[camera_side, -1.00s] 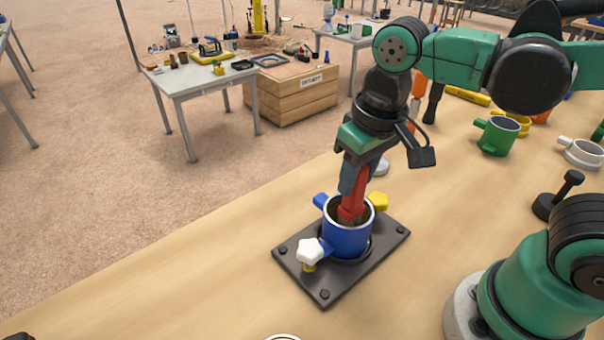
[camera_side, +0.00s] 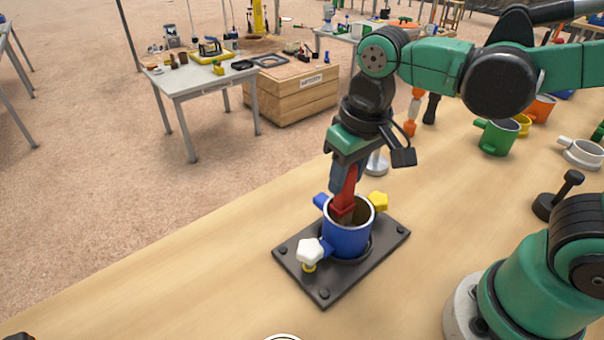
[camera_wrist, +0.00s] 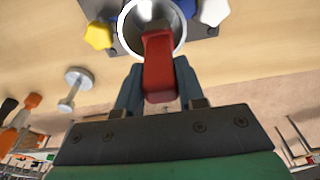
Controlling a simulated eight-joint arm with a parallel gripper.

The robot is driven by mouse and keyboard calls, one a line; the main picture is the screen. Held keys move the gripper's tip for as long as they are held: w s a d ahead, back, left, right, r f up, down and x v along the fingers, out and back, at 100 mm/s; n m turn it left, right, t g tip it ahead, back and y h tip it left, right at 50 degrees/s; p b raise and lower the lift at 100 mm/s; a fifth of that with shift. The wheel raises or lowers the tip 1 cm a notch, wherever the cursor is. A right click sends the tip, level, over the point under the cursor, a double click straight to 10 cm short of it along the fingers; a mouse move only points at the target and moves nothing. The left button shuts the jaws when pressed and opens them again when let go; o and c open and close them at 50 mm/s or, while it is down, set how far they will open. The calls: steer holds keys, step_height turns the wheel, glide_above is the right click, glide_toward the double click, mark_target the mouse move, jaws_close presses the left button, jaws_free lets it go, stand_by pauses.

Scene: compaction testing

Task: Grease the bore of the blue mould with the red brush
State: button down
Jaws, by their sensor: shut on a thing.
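The blue mould (camera_side: 346,240) stands upright on a dark base plate (camera_side: 391,241). A white knob (camera_side: 310,251) and a yellow knob (camera_side: 378,201) sit at its sides. My gripper (camera_side: 346,180) is above the mould, shut on the red brush (camera_side: 343,205). The brush points down and its lower end is inside the mould's mouth, at the left side of the bore in the side view. In the wrist view the red brush (camera_wrist: 159,70) lies between my fingers and reaches over the mould's rim (camera_wrist: 122,30). The bristle tip is mostly hidden in the bore.
A green mould (camera_side: 496,138), a white mould (camera_side: 580,153) and a black tamper (camera_side: 558,196) stand at the right of the wooden bench. A metal weight-like piece (camera_side: 377,164) stands behind my gripper. The bench left of the plate is clear.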

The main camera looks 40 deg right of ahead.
steer(key=shift+a+f, duration=0.2)
steer(key=shift+s+r, duration=0.85)
steer(key=shift+r, duration=0.1)
steer(key=shift+w+d, duration=0.8)
steer(key=shift+a+f, duration=0.8)
steer(key=shift+f, duration=0.15)
steer(key=shift+s+r, duration=0.8)
steer(key=shift+r, duration=0.1)
steer(key=shift+d+f, duration=0.8)
steer(key=shift+f, duration=0.25)
steer(key=shift+a, duration=0.1)
